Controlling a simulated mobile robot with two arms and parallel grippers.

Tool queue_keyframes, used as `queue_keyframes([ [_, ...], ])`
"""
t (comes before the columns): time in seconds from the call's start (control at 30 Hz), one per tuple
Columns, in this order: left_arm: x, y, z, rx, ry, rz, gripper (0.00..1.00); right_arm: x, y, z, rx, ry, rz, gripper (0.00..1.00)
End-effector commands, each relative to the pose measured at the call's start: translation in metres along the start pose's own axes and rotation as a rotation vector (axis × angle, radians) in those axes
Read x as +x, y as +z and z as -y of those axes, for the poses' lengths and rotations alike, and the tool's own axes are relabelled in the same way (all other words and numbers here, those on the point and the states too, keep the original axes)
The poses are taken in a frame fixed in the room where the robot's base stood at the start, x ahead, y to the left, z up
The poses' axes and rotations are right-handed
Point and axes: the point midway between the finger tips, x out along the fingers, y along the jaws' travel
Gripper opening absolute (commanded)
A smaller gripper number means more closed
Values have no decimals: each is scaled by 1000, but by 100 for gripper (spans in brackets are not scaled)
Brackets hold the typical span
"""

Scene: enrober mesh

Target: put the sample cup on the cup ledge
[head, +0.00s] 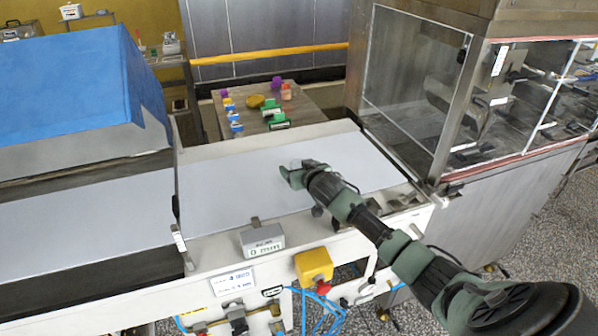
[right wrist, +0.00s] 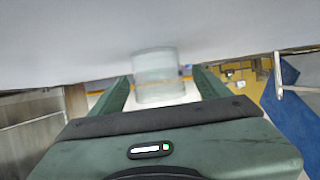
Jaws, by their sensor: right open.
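The sample cup (right wrist: 158,77) is a clear, frosted cylinder in the right wrist view. It is between the two spread fingers of my right gripper (right wrist: 160,88), with a gap visible on each side. The belt also fills the top of the right wrist view (right wrist: 60,40). I cannot tell for sure which part is the cup ledge. My left gripper is not in view.
A grey labelled box (head: 262,241) and a yellow box (head: 313,266) are on the conveyor's near side. A blue-covered hood (head: 75,90) stands left, a glass-walled cabinet (head: 415,80) right. A small table (head: 315,105) with coloured items is behind. The belt around my gripper is clear.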

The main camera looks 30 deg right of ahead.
Motion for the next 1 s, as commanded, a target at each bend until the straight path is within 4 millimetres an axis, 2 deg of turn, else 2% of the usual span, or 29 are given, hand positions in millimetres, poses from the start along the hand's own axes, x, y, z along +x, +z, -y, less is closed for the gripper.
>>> queue_keyframes([
  [0.13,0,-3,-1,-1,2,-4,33,0,0,0,0,0,0,77],
  [0.17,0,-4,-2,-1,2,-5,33,0,0,0,-1,0,0,74],
  [0.37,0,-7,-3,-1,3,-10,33,0,0,0,-1,0,1,18],
  [0.4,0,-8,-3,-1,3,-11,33,0,0,0,-1,0,1,13],
  [0.43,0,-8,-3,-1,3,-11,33,0,0,0,-1,0,0,13],
  [0.47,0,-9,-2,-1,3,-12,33,0,0,0,-1,0,0,6],
  [0.77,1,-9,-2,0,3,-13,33,-2,-5,0,-1,0,-2,6],
  [0.87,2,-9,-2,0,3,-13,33,-6,-14,-1,-1,0,-2,6],
  [1.0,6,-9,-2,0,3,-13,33,-15,-38,0,-1,0,-6,6],
])
